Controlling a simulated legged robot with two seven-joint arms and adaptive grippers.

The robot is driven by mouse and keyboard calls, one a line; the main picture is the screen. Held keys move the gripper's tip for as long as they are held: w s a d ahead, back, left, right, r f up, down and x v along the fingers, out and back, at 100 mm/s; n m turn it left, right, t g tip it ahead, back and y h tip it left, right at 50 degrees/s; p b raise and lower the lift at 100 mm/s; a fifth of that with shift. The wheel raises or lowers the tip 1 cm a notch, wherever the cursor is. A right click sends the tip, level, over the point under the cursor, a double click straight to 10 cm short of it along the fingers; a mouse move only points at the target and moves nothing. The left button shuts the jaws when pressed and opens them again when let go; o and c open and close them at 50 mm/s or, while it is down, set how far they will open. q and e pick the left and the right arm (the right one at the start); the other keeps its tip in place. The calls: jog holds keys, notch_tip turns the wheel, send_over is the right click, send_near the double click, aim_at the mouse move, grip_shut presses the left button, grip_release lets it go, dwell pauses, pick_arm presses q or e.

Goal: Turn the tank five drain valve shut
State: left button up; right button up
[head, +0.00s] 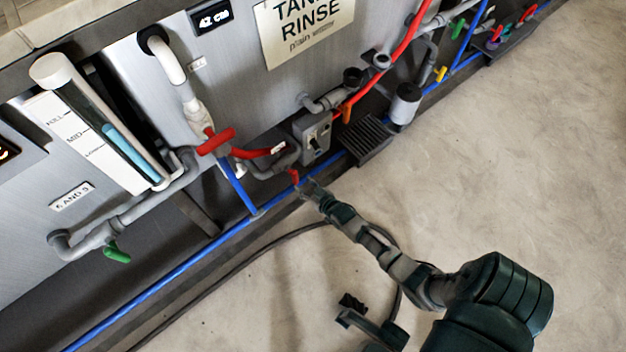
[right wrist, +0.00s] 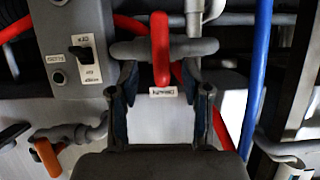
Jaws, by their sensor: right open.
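A small red valve handle (head: 294,177) sits low on the grey pipework under the tank wall. In the right wrist view the red handle (right wrist: 160,50) stands upright in the picture, crosswise to a grey pipe (right wrist: 125,51). A white tag (right wrist: 171,91) just below it has upside-down lettering that looks like "DRAIN"; I cannot read a number surely. My right gripper (head: 305,188) is close to the handle. In the right wrist view my right gripper (right wrist: 166,88) is open and empty, its fingers on either side of the handle's line. The handle appears just beyond the fingertips.
A larger red handle (head: 215,141) is on the pipe up and left. A grey switch box (head: 314,133) stands beside the drain. A blue pipe (head: 165,282) runs along the tank base. A dark cable (head: 245,262) lies on the floor. Open floor (head: 520,180) lies right.

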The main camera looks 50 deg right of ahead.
jog(key=v, duration=0.5)
jog(key=shift+f, duration=0.1)
dwell(0.3)
